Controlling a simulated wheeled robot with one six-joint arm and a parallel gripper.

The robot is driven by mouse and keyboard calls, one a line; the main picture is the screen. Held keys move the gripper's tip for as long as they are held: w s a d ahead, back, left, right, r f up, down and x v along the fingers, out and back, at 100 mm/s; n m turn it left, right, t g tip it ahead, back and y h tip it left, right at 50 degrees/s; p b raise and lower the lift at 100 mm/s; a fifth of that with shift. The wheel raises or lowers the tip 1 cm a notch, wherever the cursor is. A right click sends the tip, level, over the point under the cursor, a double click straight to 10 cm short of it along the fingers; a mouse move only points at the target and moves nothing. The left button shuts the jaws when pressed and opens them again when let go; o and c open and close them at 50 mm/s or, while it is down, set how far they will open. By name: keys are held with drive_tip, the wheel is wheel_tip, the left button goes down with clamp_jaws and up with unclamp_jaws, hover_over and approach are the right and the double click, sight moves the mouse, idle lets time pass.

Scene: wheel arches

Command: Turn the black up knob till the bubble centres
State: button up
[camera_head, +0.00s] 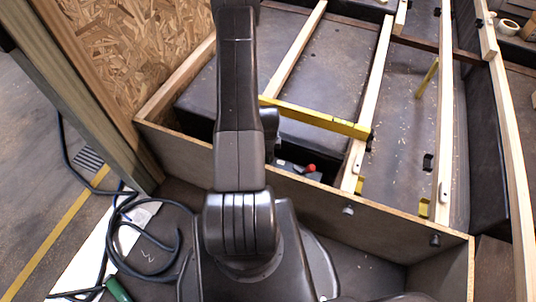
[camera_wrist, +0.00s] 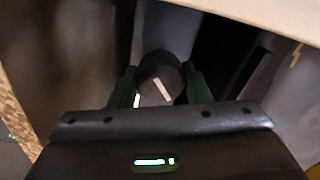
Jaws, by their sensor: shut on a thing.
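In the wrist view a round black knob (camera_wrist: 151,76) with a white line on its face sits between the two dark green fingers of my gripper (camera_wrist: 161,90). The fingers are shut on its sides. The white line slants from upper left to lower right. In the head view my arm hides the gripper and the black knob. A yellow bar (camera_head: 315,117), which looks like a spirit level, lies across the pale wooden strips. Its bubble is too small to make out.
A small red knob (camera_head: 311,167) shows inside the box, right of my arm. The box's front board (camera_head: 300,188) runs between my base and the strips. A chipboard panel (camera_head: 150,40) stands at the left. A dark cable (camera_head: 130,232) lies on the floor.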

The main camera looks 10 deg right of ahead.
drive_tip(key=o, duration=1)
wheel_tip(320, 180, up, 14)
drive_tip(key=p, duration=0.3)
drive_tip(key=shift+f, duration=0.15)
